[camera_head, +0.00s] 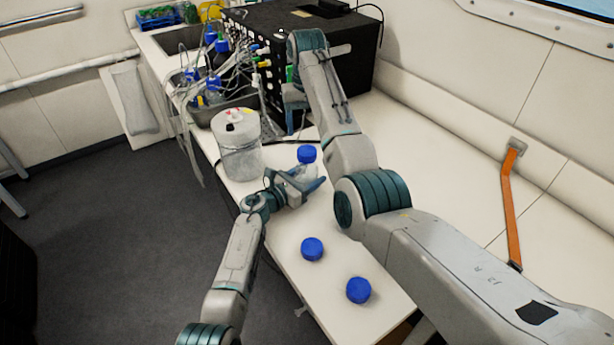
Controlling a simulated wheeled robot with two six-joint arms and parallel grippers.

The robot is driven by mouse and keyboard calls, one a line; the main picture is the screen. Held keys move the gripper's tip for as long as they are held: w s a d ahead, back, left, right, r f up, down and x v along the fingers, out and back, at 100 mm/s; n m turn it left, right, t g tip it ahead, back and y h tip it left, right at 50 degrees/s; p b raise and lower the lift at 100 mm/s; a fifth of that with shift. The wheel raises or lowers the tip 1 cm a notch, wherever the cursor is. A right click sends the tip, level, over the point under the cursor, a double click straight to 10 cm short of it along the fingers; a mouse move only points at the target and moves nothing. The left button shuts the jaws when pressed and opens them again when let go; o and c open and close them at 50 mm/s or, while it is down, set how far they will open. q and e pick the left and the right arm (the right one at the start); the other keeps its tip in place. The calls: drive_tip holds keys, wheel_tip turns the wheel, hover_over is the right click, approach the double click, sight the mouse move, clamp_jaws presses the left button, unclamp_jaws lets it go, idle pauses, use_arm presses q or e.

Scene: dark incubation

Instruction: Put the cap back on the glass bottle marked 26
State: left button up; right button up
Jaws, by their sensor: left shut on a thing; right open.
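A small clear glass bottle (304,172) with a blue cap (306,154) at its top stands near the middle of the white bench. My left gripper (304,187) is shut on the bottle's body, below the cap. I cannot read any number on it, nor tell whether the cap is fully seated. Two more blue caps, a nearer one (358,290) and a farther one (312,249), lie on the bench toward its front end. My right gripper (294,108) is open and empty, beyond the bottle in front of the black box.
A translucent lidded container (239,150) stands left of the bottle. Behind it, a sink (222,108) holds blue-capped bottles with many tubes. A large black box (345,60) stands at the back.

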sight(307, 150)
use_arm(q)
clamp_jaws()
use_arm(e)
drive_tip(key=n, duration=1.2)
drive_tip(key=shift+n, duration=0.3)
drive_tip(key=n, duration=1)
drive_tip(key=shift+n, duration=0.3)
drive_tip(key=n, duration=0.3)
drive_tip(key=shift+n, duration=0.4)
drive_tip(key=shift+f, duration=4.05)
